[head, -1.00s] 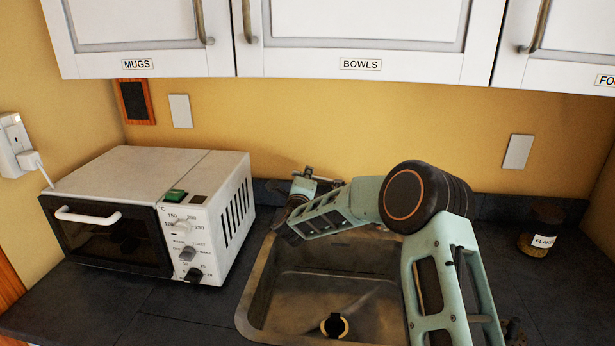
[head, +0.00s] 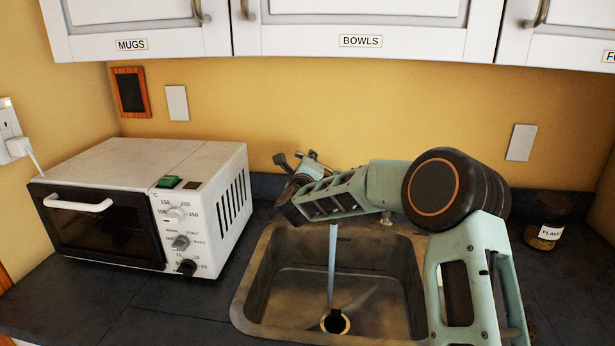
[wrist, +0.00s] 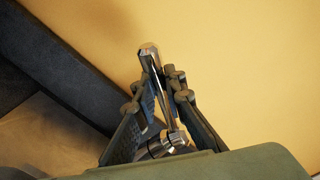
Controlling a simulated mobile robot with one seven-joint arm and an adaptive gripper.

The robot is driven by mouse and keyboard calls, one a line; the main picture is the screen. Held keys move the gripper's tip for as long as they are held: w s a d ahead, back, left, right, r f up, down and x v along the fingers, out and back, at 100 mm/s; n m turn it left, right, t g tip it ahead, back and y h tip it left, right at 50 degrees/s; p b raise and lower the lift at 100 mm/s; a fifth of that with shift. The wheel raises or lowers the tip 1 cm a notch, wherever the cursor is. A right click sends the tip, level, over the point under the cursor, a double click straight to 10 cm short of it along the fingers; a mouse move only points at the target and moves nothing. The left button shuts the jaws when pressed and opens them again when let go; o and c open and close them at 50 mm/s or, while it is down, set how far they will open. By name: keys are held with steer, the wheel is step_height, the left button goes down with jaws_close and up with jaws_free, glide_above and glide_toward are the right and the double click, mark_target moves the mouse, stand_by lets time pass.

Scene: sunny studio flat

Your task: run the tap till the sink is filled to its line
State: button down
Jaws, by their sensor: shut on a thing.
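The metal sink (head: 262,290) is set in the dark counter. A thin stream of water (head: 332,265) falls into it, to the dark round drain (head: 335,322) in its floor. I see no standing water or fill line. My gripper (head: 294,164) is behind the sink's back edge, partly hidden by my own arm. In the wrist view my gripper (wrist: 154,88) is shut on the tap's metal lever (wrist: 149,54), whose end sticks up past the fingers. The spout is hidden behind my arm in the head view.
A white toaster oven (head: 140,200) stands left of the sink. A labelled jar (head: 546,232) stands at the right. Wall cabinets (head: 360,22) hang above. My arm covers the sink's right side. Counter in front of the oven is clear.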

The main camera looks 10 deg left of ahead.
steer(key=shift+d+r+m+b, duration=0.45)
steer(key=shift+m+b, duration=0.25)
steer(key=shift+b, duration=0.4)
steer(key=shift+d+r+m+b, duration=0.3)
steer(key=shift+r+m+b, duration=0.35)
steer(key=shift+b, duration=0.4)
steer(key=shift+f, duration=0.1)
steer(key=c, duration=2)
jaws_free()
steer(key=shift+o, duration=0.2)
steer(key=shift+s, duration=0.15)
steer(key=s, duration=1.1)
steer(key=shift+s+r, duration=0.2)
steer(key=shift+s, duration=0.2)
